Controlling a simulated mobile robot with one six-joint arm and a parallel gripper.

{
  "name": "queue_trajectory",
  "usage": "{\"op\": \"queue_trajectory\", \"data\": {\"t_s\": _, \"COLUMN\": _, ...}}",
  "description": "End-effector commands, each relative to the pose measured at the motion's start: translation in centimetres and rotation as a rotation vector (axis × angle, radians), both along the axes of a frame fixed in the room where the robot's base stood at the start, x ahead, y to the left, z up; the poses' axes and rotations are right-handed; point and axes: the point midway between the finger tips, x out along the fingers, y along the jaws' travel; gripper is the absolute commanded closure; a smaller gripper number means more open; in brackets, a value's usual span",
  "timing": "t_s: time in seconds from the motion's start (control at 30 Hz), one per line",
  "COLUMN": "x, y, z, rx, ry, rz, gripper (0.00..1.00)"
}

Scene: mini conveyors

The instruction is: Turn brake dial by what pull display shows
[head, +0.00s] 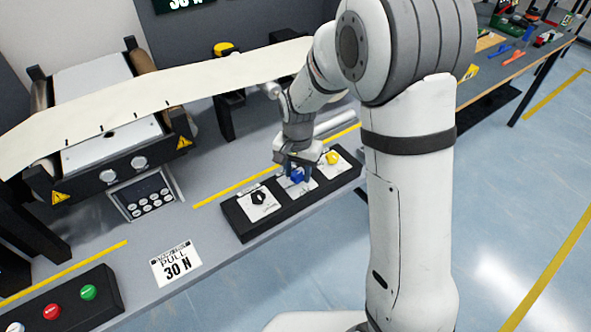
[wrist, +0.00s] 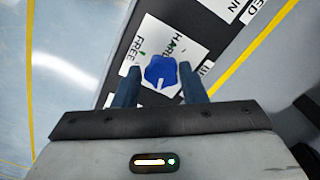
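The blue dial (head: 297,176) sits on a white plate in the middle of a black three-dial panel. In the wrist view the blue dial (wrist: 160,72) has a white pointer mark toward the bottom of the picture. FREE and HARD are printed on its plate (wrist: 172,38). My gripper (head: 294,172) is down over this dial. In the wrist view its fingers (wrist: 159,78) stand on either side of the dial, with narrow gaps seeming to show. The pull display (head: 185,4) is dark, cut off at the top edge, and its partly visible figures look like "30 N".
A black dial (head: 258,197) and a yellow dial (head: 332,157) flank the blue one closely. A white card (head: 176,264) reads PULL 30 N. A button box (head: 65,305) stands front left. A pale strip (head: 150,95) runs above the bench over a roller machine (head: 110,145).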

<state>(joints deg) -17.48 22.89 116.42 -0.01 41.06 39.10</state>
Motion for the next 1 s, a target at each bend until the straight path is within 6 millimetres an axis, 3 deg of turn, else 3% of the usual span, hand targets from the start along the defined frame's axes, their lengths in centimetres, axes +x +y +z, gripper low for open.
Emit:
{"op": "queue_trajectory", "data": {"t_s": 0.2, "x": 0.1, "y": 0.0, "z": 0.1, "rx": 0.001, "ry": -0.004, "rz": 0.000, "gripper": 0.46}}
{"op": "queue_trajectory", "data": {"t_s": 0.47, "x": 0.2, "y": 0.0, "z": 0.4, "rx": 0.002, "ry": -0.006, "rz": 0.000, "gripper": 0.46}}
{"op": "queue_trajectory", "data": {"t_s": 0.83, "x": 0.1, "y": 0.1, "z": 6.1, "rx": 0.002, "ry": -0.008, "rz": 0.000, "gripper": 0.46}}
{"op": "queue_trajectory", "data": {"t_s": 1.0, "x": 0.0, "y": 0.1, "z": 7.6, "rx": 0.002, "ry": -0.006, "rz": 0.000, "gripper": 0.46}}
